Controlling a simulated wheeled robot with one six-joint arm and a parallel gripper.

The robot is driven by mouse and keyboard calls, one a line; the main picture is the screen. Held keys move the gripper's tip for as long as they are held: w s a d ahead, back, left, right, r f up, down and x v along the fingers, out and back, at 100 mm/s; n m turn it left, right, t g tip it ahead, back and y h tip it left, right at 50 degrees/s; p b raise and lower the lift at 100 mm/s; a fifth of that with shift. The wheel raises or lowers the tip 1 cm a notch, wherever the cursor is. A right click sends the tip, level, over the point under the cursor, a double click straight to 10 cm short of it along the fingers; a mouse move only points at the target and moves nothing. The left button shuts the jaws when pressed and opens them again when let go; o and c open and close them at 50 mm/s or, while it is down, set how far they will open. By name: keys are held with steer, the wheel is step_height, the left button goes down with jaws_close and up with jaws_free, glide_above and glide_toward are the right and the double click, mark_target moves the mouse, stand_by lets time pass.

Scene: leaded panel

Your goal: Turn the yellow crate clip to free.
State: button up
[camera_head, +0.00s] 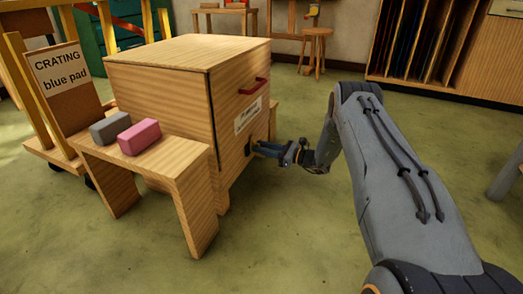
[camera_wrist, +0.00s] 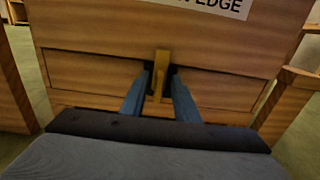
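The yellow crate clip (camera_wrist: 158,76) stands upright on a dark plate on the crate's wooden face in the wrist view. My gripper (camera_wrist: 160,75) has its two blue fingers either side of the clip. The fingers look open, with narrow gaps beside the clip; contact at the tips is hard to make out. In the head view my gripper (camera_head: 262,150) reaches the lower front face of the wooden crate (camera_head: 160,75) from the right. The clip itself is too small to make out there.
A red handle (camera_head: 254,86) and a white label (camera_head: 248,116) are above on the crate's face. A small wooden bench (camera_head: 170,165) with a grey block (camera_head: 110,127) and a pink block (camera_head: 139,137) stands left. A stool (camera_head: 316,45) stands behind. Green floor in front is clear.

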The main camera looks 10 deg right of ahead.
steer(key=shift+a, duration=0.1)
steer(key=shift+c, duration=0.3)
jaws_close()
steer(key=shift+n, duration=0.3)
steer(key=n+p, duration=0.2)
steer(key=n, duration=0.2)
steer(key=n+p, duration=0.1)
steer(key=n, duration=0.3)
steer(key=s+n+p, duration=0.1)
steer(key=n+p, duration=0.1)
steer(key=n, duration=0.2)
steer(key=shift+a+f+n+p, duration=0.3)
steer(key=shift+a+f, duration=0.05)
steer(key=shift+f, duration=0.05)
steer(key=n, duration=0.1)
steer(key=n+p, duration=0.1)
steer(key=n, duration=0.2)
steer(key=shift+f+n, duration=0.3)
